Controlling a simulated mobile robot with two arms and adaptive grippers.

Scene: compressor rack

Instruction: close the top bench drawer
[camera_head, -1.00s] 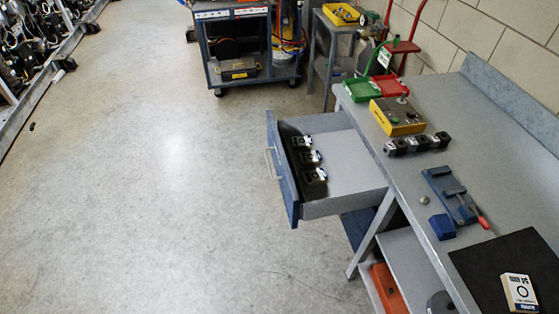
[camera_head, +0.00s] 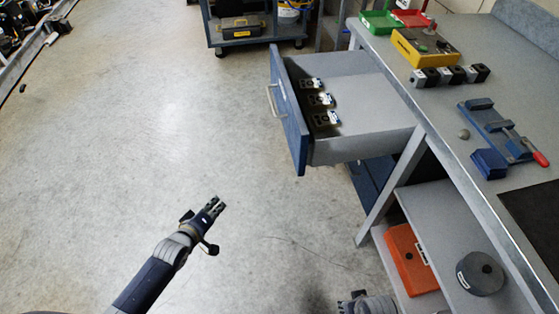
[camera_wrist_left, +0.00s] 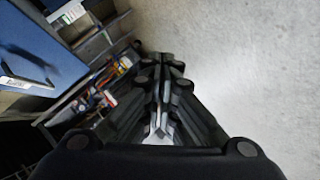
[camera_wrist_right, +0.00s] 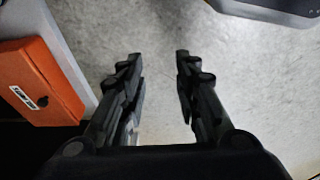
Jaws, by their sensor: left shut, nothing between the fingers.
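The top bench drawer (camera_head: 292,120) is pulled well out from the grey workbench (camera_head: 455,130) in the head view. Its blue front faces left and carries a pale handle (camera_head: 271,101). Several small black blocks with light tops lie inside, just behind the front. My left gripper (camera_head: 218,205) is below and left of the drawer, over the floor, apart from it. Its fingers are together and empty in the left wrist view (camera_wrist_left: 161,62). My right arm barely shows at the bottom edge of the head view; my right gripper (camera_wrist_right: 158,57) is open and empty in its wrist view.
A yellow box (camera_head: 425,47) and a blue vise-like fixture (camera_head: 495,130) are on the benchtop. A cart (camera_head: 255,28) stands behind. The floor left of the drawer is clear.

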